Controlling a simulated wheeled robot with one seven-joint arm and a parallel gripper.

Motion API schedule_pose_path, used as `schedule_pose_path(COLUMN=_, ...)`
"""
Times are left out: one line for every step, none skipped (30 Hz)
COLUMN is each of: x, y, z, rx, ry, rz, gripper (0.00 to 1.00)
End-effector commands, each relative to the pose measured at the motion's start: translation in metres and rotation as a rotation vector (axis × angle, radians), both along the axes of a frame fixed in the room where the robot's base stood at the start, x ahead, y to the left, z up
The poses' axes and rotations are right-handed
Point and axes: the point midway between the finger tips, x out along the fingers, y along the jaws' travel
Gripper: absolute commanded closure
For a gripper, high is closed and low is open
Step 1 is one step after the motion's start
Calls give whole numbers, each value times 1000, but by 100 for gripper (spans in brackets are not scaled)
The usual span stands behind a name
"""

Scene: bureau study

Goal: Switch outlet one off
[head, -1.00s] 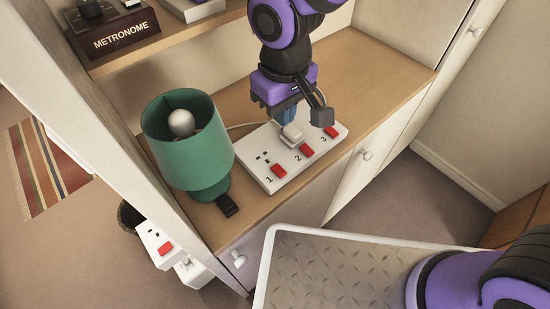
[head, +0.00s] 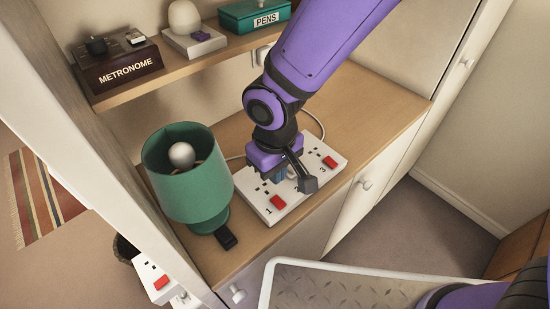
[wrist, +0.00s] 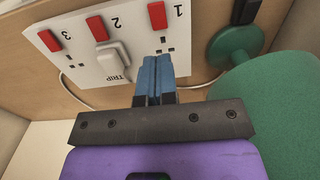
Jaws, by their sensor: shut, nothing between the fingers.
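A white socket board (head: 253,192) with three numbered outlets and red switches lies on the wooden cabinet top. Outlet one's red switch (head: 277,202) is at the left end; it also shows in the wrist view (wrist: 157,15). Outlet one's holes hold no plug. My gripper (head: 279,177) is shut and empty, low over the board. In the wrist view its blue fingertips (wrist: 157,62) overlap outlet one's holes, short of its switch; contact cannot be told. My wrist hides switch two in the head view.
A green lamp (head: 190,190) stands close left of the board, with a small black object (head: 226,238) at its foot. A shelf (head: 150,88) above bears a metronome box (head: 120,68) and a pens box (head: 255,15). The cabinet top (head: 385,100) to the right is bare.

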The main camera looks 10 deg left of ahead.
Motion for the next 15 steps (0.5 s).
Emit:
schedule_pose_path(x=-1, y=0, z=-10, rx=-3, ry=3, rz=1, gripper=100)
schedule_pose_path(x=-1, y=-1, z=-16, rx=-4, ry=2, rz=1, gripper=100)
schedule_pose_path(x=-1, y=0, z=-23, rx=-3, ry=3, rz=2, gripper=100)
schedule_pose_path(x=-1, y=0, z=-28, rx=-3, ry=3, rz=2, gripper=100)
schedule_pose_path(x=-1, y=0, z=-34, rx=-2, ry=2, rz=1, gripper=100)
schedule_pose_path(x=0, y=-1, z=-40, rx=-4, ry=2, rz=1, gripper=100)
schedule_pose_path(x=0, y=0, z=-45, rx=-2, ry=1, rz=1, gripper=100)
schedule_pose_path(x=-1, y=0, z=-49, rx=-2, ry=2, rz=2, gripper=100)
schedule_pose_path(x=-1, y=0, z=-54, rx=-2, ry=2, rz=2, gripper=100)
schedule_pose_path(x=-1, y=0, z=-58, rx=-2, ry=1, rz=1, gripper=100)
schedule_pose_path(x=0, y=0, z=-62, rx=-2, ry=1, rz=1, gripper=100)
schedule_pose_path(x=0, y=0, z=-66, rx=-2, ry=1, rz=0, gripper=100)
schedule_pose_path(x=0, y=0, z=-68, rx=-1, ry=1, rz=0, gripper=100)
schedule_pose_path(x=0, y=0, z=-70, rx=0, ry=0, rz=0, gripper=100)
schedule_pose_path(x=0, y=0, z=-73, rx=0, ry=0, rz=0, gripper=100)
